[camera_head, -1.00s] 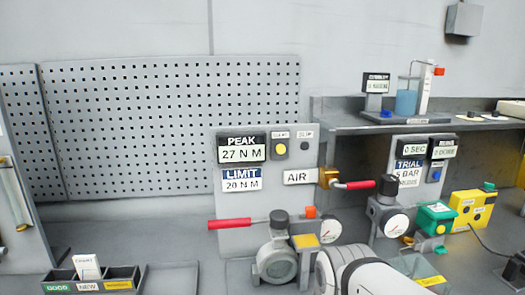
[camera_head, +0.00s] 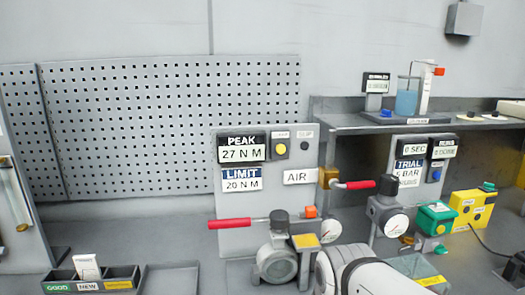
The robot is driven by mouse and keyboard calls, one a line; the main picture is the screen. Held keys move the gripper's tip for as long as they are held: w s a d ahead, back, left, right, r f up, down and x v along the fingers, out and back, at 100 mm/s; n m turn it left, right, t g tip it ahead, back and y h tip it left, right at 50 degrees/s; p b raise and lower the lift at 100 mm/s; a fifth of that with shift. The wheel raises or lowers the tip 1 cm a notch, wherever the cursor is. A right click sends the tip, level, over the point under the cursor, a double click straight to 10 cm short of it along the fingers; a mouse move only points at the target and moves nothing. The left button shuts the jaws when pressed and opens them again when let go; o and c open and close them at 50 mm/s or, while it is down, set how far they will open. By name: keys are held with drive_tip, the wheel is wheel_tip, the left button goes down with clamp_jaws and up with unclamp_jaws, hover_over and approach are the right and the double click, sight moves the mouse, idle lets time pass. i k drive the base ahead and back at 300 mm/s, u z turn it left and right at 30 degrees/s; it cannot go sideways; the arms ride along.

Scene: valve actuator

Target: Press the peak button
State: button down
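A grey panel (camera_head: 220,194) stands upright in the middle of the head view. Its PEAK display (camera_head: 241,149) reads 27 N M. Right of the display is a yellow round button (camera_head: 281,149) on a dark block, under a small label too blurred to read. A smaller dark button (camera_head: 304,146) sits farther right on the same panel. Below PEAK, a LIMIT display (camera_head: 241,180) reads 20 N M. Nothing covers or touches the yellow button. A white arm link of mine shows at the bottom centre. My gripper is not in view.
A red lever (camera_head: 230,223) and a round grey valve body (camera_head: 277,264) stand before the panel. A shelf (camera_head: 345,123) juts out at right. A bin tray (camera_head: 121,272) lies front left.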

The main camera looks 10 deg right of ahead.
sight(281, 149)
drive_tip(key=u, duration=1.05)
drive_tip(key=k, duration=1)
drive_tip(key=z, duration=0.95)
drive_tip(key=i, duration=1)
